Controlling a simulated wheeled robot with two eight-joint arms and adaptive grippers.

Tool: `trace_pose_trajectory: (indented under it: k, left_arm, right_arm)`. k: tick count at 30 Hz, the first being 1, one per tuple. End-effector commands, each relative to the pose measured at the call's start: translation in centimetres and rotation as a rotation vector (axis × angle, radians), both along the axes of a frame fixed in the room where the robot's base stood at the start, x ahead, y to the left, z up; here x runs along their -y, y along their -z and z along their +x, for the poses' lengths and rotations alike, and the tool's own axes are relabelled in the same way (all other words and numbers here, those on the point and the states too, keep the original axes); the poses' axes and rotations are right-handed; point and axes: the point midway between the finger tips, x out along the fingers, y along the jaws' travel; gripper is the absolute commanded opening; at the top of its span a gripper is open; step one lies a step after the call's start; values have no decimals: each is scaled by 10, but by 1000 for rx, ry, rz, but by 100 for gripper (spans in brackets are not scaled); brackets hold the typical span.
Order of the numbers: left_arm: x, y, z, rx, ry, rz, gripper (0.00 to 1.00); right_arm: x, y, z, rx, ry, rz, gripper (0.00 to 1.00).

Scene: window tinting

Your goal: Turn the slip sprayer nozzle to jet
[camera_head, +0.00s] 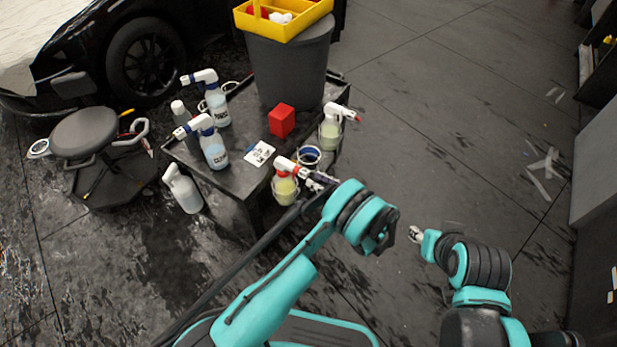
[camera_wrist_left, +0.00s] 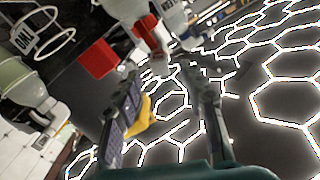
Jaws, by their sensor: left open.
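A sprayer with a red-and-white head (camera_head: 287,165) and pale yellow liquid sits in a ring holder on the cart's near right side. I cannot read its label, so I cannot tell if it is the slip sprayer. My left gripper (camera_head: 318,182) is open just right of this head, at its nozzle end. In the left wrist view the red head (camera_wrist_left: 147,30) is beyond the open fingers of my left gripper (camera_wrist_left: 172,82), its pale nozzle end (camera_wrist_left: 160,66) pointing toward the gap. Contact is unclear. My right gripper (camera_head: 416,235) is away over the floor; its jaws are unclear.
Another sprayer (camera_head: 331,130) hangs at the cart's right side, near a blue-rimmed ring (camera_head: 309,156). A red block (camera_head: 282,120), a white card (camera_head: 260,153) and labelled spray bottles (camera_head: 214,150) stand on the dark cart (camera_head: 238,182).

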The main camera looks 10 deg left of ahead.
Motion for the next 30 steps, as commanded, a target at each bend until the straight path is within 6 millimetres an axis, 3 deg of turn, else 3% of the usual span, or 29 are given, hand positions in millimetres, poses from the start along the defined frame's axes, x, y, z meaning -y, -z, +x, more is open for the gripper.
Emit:
trace_pose_trajectory:
  k: [3, 9, 18, 23, 30]
  left_arm:
    - [-20, 2, 7, -1, -2, 0, 41]
    - [-39, 1, 14, -2, 0, 0, 41]
    - [-41, 0, 15, -2, 1, -1, 41]
    - [-41, 0, 15, -2, 1, -1, 2]
    - [-41, 0, 15, -5, 1, 0, 0]
  right_arm:
    - [0, 9, 0, 0, 0, 0, 40]
    - [0, 14, 0, 0, 0, 0, 40]
    - [0, 13, 0, 0, 0, 0, 40]
    - [0, 13, 0, 0, 0, 0, 40]
    - [0, 13, 0, 0, 0, 0, 40]
